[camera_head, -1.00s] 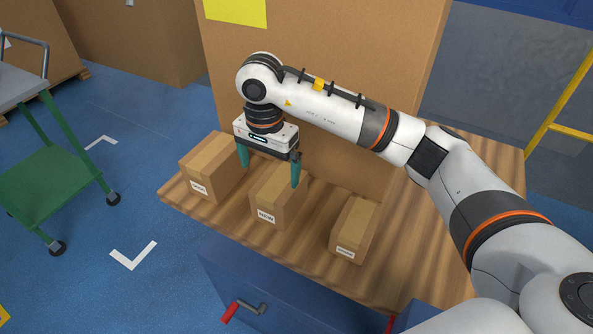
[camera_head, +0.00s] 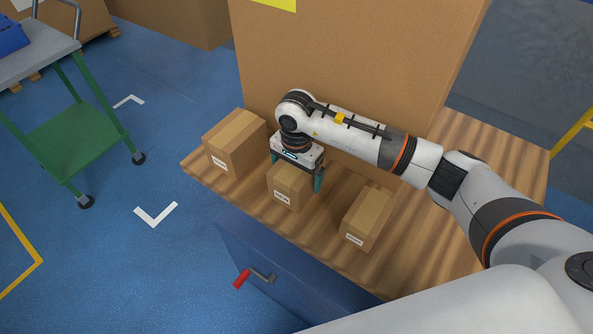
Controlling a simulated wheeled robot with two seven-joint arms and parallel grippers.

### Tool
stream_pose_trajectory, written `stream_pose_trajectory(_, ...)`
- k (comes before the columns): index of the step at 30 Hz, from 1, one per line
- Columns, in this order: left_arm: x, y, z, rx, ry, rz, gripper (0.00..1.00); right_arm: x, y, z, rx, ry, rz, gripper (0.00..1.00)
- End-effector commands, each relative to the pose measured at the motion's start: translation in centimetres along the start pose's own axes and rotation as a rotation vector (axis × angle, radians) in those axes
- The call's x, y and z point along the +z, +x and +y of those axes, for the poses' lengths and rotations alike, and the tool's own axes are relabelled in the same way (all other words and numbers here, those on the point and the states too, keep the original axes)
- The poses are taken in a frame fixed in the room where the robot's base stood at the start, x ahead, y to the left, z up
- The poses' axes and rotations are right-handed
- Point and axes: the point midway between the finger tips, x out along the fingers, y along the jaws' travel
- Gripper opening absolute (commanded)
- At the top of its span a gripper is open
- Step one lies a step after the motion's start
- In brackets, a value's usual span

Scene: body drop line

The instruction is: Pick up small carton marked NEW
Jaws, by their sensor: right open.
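Three small brown cartons stand in a row on a wooden-topped table (camera_head: 430,245). The middle carton (camera_head: 284,200) has a white label that seems to read NEW, clearer in the earlier frame. My right gripper (camera_head: 296,172) is open, directly above and around the middle carton, pointing down. One teal finger shows at the carton's right side; the other is mostly hidden behind the gripper body and carton. I cannot tell whether the fingers touch it. My left gripper is out of view.
The left carton (camera_head: 233,150) and right carton (camera_head: 366,218) flank the middle one, with narrow gaps. A large cardboard box (camera_head: 350,60) rises close behind my right gripper. A green trolley (camera_head: 75,140) stands at left on blue floor.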

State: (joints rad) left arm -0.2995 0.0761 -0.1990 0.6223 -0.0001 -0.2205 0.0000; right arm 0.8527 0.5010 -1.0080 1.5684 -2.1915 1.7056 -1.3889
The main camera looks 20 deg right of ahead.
Motion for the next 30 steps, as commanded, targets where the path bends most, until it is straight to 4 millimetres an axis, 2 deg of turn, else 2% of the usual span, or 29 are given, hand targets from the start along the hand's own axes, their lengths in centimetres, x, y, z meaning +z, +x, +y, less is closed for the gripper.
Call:
stream_pose_trajectory(4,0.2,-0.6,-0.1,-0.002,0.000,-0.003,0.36,0.0,1.3,0.0,0.000,0.000,0.000,1.00)
stream_pose_trajectory(11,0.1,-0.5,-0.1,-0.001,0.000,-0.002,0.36,0.0,1.5,0.0,0.002,-0.001,-0.002,1.00)
stream_pose_trajectory(20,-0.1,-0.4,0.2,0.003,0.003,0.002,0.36,0.0,1.4,0.0,0.002,0.000,-0.001,0.51)
stream_pose_trajectory(27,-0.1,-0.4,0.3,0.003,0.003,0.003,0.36,0.1,1.3,0.1,0.004,0.000,-0.002,0.50)
stream_pose_trajectory(30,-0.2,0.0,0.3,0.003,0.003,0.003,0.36,0.1,0.5,0.1,0.006,-0.001,-0.003,0.50)
